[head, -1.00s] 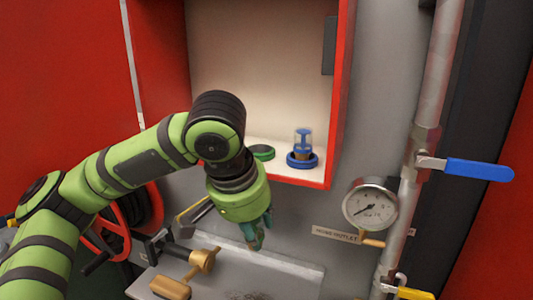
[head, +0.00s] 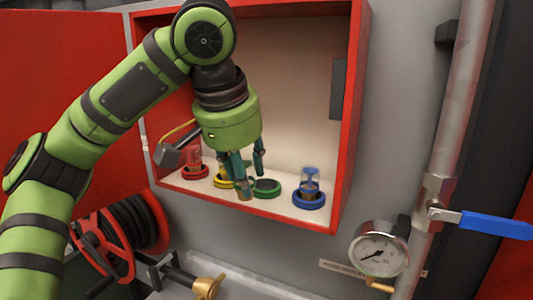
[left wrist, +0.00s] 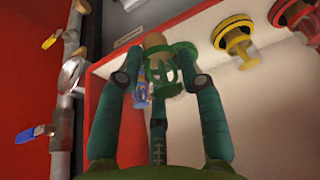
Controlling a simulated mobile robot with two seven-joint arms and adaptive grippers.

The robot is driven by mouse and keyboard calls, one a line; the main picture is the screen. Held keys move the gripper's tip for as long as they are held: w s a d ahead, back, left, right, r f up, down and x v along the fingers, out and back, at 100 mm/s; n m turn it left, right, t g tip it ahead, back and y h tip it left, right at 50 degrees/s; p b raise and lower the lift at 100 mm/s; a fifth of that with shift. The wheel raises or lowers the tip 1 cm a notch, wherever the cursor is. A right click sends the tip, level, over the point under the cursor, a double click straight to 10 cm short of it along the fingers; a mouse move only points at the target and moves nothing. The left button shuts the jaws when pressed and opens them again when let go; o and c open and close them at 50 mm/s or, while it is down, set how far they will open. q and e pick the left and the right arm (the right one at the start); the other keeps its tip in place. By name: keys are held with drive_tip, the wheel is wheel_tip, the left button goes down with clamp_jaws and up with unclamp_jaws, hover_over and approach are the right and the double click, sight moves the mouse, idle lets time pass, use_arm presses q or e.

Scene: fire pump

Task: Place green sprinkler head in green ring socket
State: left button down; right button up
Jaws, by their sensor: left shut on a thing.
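My left gripper (head: 250,182) points down inside the red cabinet, above its white floor. It is shut on the green sprinkler head (left wrist: 162,70), which shows between the fingers in the left wrist view. In the head view the fingers mostly hide it. The green ring socket (head: 266,188) lies on the cabinet floor just right of the fingertips. It also shows in the left wrist view (left wrist: 186,50), close behind the held head. I cannot tell whether the head touches the ring. My right gripper is in neither view.
A blue sprinkler head in its blue ring (head: 309,197) stands right of the green ring. Yellow (head: 221,178) and red (head: 194,170) ones stand to the left. The cabinet's red front edge (head: 285,223) borders the floor. A gauge (head: 378,250) and a blue-handled valve (head: 490,224) are outside at right.

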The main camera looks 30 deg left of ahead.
use_arm(q)
drive_tip(key=w, duration=0.2)
drive_tip(key=w+p, duration=0.1)
drive_tip(key=w, duration=0.2)
drive_tip(key=shift+w+a+r, duration=0.1)
drive_tip(key=shift+w+a, duration=0.15)
drive_tip(key=shift+w, duration=0.1)
drive_tip(key=w+p, duration=0.3)
drive_tip(key=shift+w+a+r, duration=0.2)
drive_tip(key=shift+a+r, duration=0.05)
drive_tip(key=shift+w+f, duration=0.15)
drive_tip(key=shift+f, duration=0.45)
drive_tip(key=shift+w+f, duration=0.1)
drive_tip(key=shift+f, duration=0.4)
drive_tip(key=shift+s, duration=0.25)
drive_tip(key=shift+w+f, duration=0.15)
drive_tip(key=shift+f, duration=0.45)
drive_tip(key=c, duration=0.8)
unclamp_jaws()
